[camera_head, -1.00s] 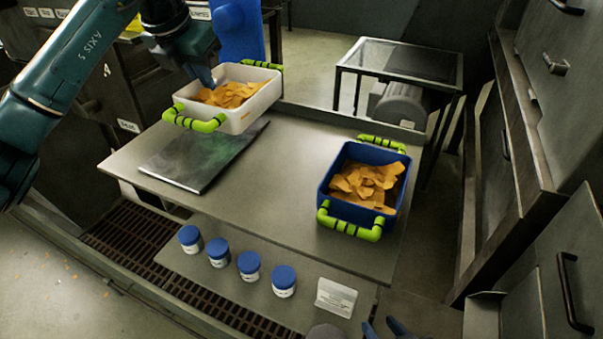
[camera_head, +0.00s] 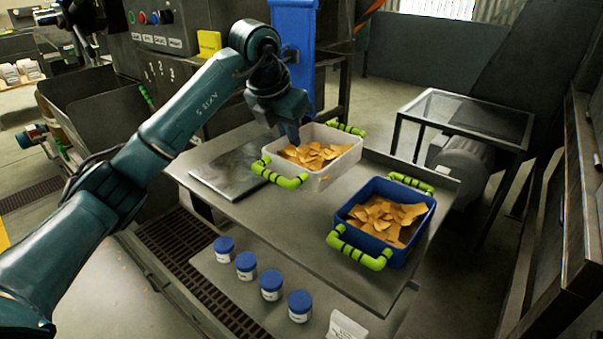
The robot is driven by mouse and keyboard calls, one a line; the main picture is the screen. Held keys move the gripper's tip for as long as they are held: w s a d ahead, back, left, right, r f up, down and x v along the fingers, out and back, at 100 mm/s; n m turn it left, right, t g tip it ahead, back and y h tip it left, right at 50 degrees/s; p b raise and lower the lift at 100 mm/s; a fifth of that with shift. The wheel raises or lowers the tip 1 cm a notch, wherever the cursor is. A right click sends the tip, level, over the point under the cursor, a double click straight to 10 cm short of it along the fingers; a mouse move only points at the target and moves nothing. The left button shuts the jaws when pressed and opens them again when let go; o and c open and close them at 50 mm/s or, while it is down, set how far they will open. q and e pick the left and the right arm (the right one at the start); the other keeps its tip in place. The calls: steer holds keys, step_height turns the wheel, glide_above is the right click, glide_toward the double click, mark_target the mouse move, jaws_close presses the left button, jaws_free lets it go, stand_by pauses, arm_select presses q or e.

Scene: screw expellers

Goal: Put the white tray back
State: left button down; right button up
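The white tray (camera_head: 325,176) holds orange flat pieces and has a green handle at each end. It is at the middle of the metal table (camera_head: 275,218), beside the dark flat plate (camera_head: 232,172); I cannot tell whether it touches the table. My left gripper (camera_head: 292,138) comes down on its far left wall and appears shut on it; the fingertips are partly hidden. A blue tray (camera_head: 392,245) with green handles and similar orange pieces stands to its right. My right gripper is out of view.
Several blue-lidded white jars (camera_head: 271,282) and a white card (camera_head: 345,327) are on the lower front shelf. A blue upright machine part (camera_head: 295,45) stands behind the tray. A glass-topped frame (camera_head: 468,115) is at the back right.

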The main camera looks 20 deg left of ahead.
mark_target(287, 153)
arm_select(q)
steer(key=shift+f, duration=3.1)
steer(key=shift+f, duration=0.1)
steer(key=c, duration=1.6)
jaws_free()
steer(key=shift+c, duration=0.2)
steer(key=shift+r, duration=0.4)
steer(key=v, duration=1.1)
steer(key=shift+s+a+r, duration=0.1)
steer(key=shift+s+r, duration=0.05)
steer(key=shift+s, duration=0.05)
